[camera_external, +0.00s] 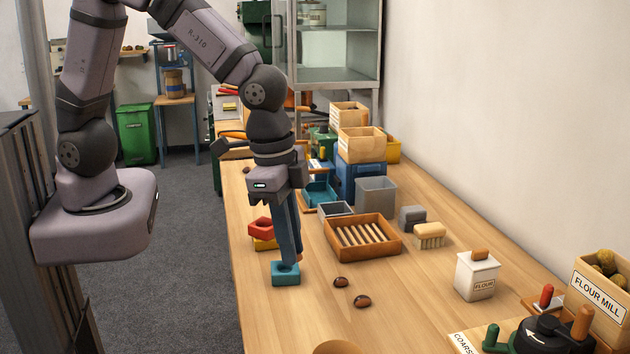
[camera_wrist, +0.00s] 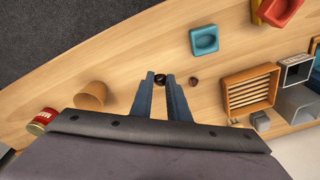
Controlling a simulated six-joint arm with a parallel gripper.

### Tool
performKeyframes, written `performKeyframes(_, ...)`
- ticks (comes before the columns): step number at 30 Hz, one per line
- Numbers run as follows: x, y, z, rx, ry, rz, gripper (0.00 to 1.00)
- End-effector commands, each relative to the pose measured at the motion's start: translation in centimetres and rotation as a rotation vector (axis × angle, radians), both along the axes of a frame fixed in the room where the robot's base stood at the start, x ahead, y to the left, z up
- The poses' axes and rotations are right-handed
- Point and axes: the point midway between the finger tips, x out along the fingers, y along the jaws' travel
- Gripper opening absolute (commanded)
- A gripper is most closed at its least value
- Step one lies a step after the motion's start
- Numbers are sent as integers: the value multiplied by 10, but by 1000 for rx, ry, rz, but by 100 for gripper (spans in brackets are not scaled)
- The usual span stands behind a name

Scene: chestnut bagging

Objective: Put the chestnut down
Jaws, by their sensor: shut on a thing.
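My gripper (camera_external: 291,260) points down at the left of the table (camera_external: 262,320), its blue fingers in front of or over a small teal dish (camera_external: 284,276). In the wrist view a dark chestnut (camera_wrist: 160,79) shows between the fingertips, and my gripper (camera_wrist: 158,80) is shut on it. In the external view this chestnut is hidden or too small to tell. Two brown chestnuts lie on the bare table right of the gripper, one (camera_external: 340,282) farther and one (camera_external: 362,301) nearer. In the wrist view one chestnut (camera_wrist: 194,82) lies right of the fingers, below the teal dish (camera_wrist: 204,40).
Red (camera_external: 260,225) and yellow (camera_external: 264,244) dishes are stacked left. A flour canister (camera_external: 477,275) stands right. Bare tabletop lies around the chestnuts.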

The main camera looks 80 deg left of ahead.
Motion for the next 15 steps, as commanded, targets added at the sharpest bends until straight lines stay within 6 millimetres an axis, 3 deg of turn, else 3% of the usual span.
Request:
performKeyframes(10,-2,4,-7,14,-14,-73,0)
performKeyframes(15,-2,4,-26,16,-10,-73,0)
